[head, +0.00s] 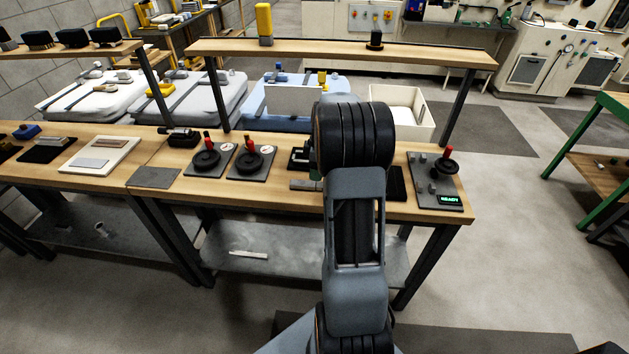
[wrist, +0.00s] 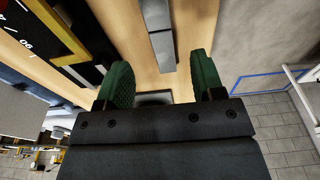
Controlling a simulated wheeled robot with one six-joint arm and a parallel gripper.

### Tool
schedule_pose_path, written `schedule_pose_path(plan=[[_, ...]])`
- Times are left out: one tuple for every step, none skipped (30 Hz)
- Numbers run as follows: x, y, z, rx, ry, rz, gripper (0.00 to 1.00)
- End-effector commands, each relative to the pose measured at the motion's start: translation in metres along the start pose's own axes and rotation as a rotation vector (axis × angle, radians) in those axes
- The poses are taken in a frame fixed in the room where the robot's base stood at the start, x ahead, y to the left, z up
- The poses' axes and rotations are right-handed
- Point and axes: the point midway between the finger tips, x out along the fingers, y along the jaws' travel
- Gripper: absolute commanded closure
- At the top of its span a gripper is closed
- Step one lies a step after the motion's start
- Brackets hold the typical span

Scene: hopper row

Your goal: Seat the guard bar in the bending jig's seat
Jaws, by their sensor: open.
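A grey bar-like piece (wrist: 163,50), apparently the guard bar, lies on the bench wood in the wrist view, in line with another grey length (wrist: 154,14). A grey block (head: 304,184) shows left of my arm in the head view. A dark fixture with white angle marks and a yellow edge (wrist: 62,28), likely the bending jig, is at the left of the wrist view; in the head view it is mostly behind my arm (head: 299,158). Its seat cannot be made out. My gripper (wrist: 160,62) is open, green fingers apart on either side of the bar's line, holding nothing visible.
Two dial units with red handles (head: 206,158) (head: 250,160) stand left of my arm on the bench (head: 225,190). A panel reading READY (head: 436,182) is at the right end. A shelf (head: 340,52) runs above. A white bin (head: 405,108) stands behind.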

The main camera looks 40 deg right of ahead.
Motion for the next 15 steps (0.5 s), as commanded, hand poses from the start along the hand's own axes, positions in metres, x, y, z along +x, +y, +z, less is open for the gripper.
schedule_pose_path(plan=[[0.009,-0.001,0.000,0.000,-0.001,-0.005,0.38],[0.015,-0.001,0.000,0.000,-0.001,-0.004,0.38],[0.021,-0.001,0.000,-0.001,-0.001,-0.004,0.38],[0.025,-0.001,0.000,-0.001,-0.001,-0.003,0.38],[0.030,-0.001,0.000,-0.001,-0.001,-0.003,0.38],[0.036,-0.001,0.000,-0.001,-0.001,-0.004,0.38],[0.039,-0.001,0.000,-0.001,-0.001,-0.003,0.38],[0.043,-0.001,0.000,-0.001,-0.001,-0.003,0.38],[0.047,-0.001,0.000,-0.001,-0.001,-0.003,0.38],[0.050,-0.001,0.000,-0.001,-0.001,-0.002,0.38],[0.053,-0.001,0.000,-0.001,-0.001,-0.002,0.38],[0.056,-0.001,0.000,0.000,-0.001,-0.002,0.38],[0.058,-0.001,0.000,0.000,-0.001,-0.001,0.38],[0.059,0.000,0.000,0.000,-0.001,-0.001,0.38],[0.061,0.000,0.000,0.000,-0.001,0.000,0.38]])
